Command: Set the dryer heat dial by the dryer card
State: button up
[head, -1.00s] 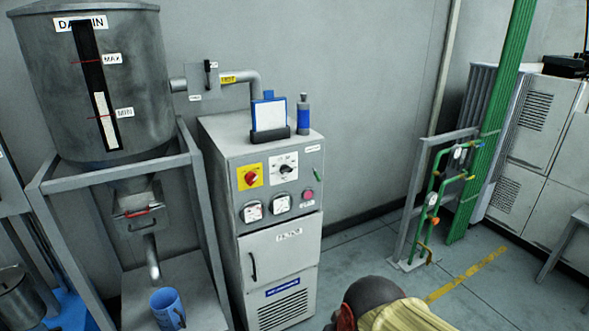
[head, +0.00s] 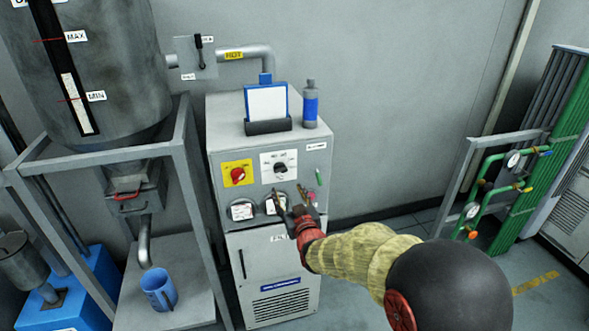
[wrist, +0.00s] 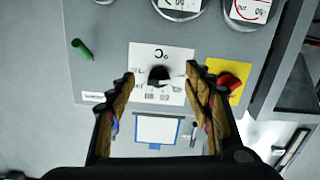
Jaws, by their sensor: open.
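The heat dial (head: 280,168) is a black knob on a white plate on the front of the grey dryer cabinet (head: 221,145). In the wrist view the dial (wrist: 158,74) shows between my fingertips; its scale marks are too small to read. The dryer card (head: 267,102) is a white sheet on a blue board standing in a dark holder on the cabinet top; it also shows in the wrist view (wrist: 158,130), its writing unreadable. My gripper (head: 291,200) is open and empty in front of the panel, appearing below the dial in the head view.
A red knob on a yellow plate (head: 238,174) sits left of the dial, with gauges (head: 243,210) below. A green part (head: 319,177) sticks out at right. A blue bottle (head: 310,105) stands beside the card. A hopper frame (head: 185,190) is left; green pipework (head: 490,180) is right.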

aim_at(282, 173)
jog(key=shift+t, duration=0.5)
jog(key=shift+w+a+r+b, duration=0.2)
jog(key=shift+w+a+r, duration=0.2)
jog(key=shift+w, duration=0.85)
jog(key=shift+w+a+r+b, duration=0.25)
jog(key=shift+w+a+r, duration=0.15)
jog(key=shift+w, duration=0.8)
jog(key=shift+w+a+r+b, duration=0.2)
jog(key=shift+w+a+r, duration=0.2)
jog(key=shift+w, duration=0.85)
jog(key=shift+c, duration=0.3)
jog(key=c, duration=1.1)
jog(key=m+b, duration=0.5)
jog(key=m, duration=0.2)
jog(key=shift+b, duration=0.4)
jog(key=shift+m, duration=0.4)
